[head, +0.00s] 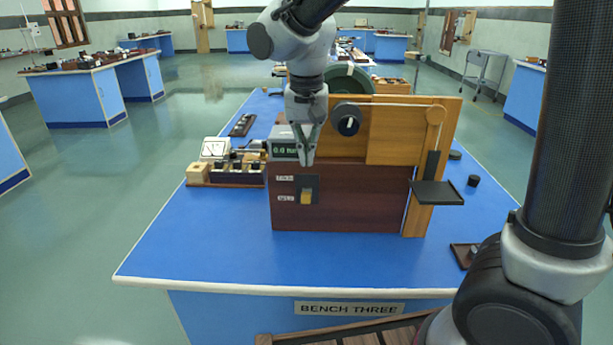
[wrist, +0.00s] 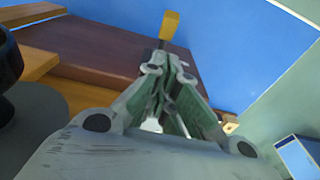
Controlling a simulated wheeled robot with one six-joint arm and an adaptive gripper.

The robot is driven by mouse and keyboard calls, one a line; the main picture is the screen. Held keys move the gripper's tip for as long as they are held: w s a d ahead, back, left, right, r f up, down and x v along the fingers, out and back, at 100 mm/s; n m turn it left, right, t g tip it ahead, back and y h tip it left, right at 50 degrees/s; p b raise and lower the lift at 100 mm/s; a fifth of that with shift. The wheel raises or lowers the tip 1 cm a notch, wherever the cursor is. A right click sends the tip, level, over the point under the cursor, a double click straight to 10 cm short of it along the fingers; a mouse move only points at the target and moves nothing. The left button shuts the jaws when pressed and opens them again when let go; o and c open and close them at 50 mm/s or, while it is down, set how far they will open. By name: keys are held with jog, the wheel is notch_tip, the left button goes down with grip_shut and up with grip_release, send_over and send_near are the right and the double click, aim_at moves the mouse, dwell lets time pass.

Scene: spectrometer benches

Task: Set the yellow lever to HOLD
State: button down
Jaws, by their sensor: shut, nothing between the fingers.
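The yellow lever (head: 306,197) sticks out from a dark plate (head: 313,184) on the front of a dark wooden panel (head: 365,200). Its handle sits low on the plate, level with the lower of two small labels (head: 285,198); the lettering is too small to read surely. My gripper (head: 307,163) is shut and empty, its tips pointing down just above the plate and apart from the handle. In the wrist view the yellow lever (wrist: 169,26) shows beyond the closed fingertips (wrist: 168,52).
The panel stands on blue bench three (head: 200,262). A small green display (head: 285,148) is behind my gripper. A meter unit (head: 215,150) is to the left. A black shelf (head: 436,193) juts out at the right. The bench front is clear.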

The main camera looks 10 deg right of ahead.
aim_at(306, 195)
jog(key=f, duration=0.2)
jog(key=s+f, duration=0.1)
jog(key=f, duration=0.2)
jog(key=shift+s+a+f, duration=0.15)
jog(key=shift+s+f, duration=0.05)
jog(key=shift+f, duration=0.15)
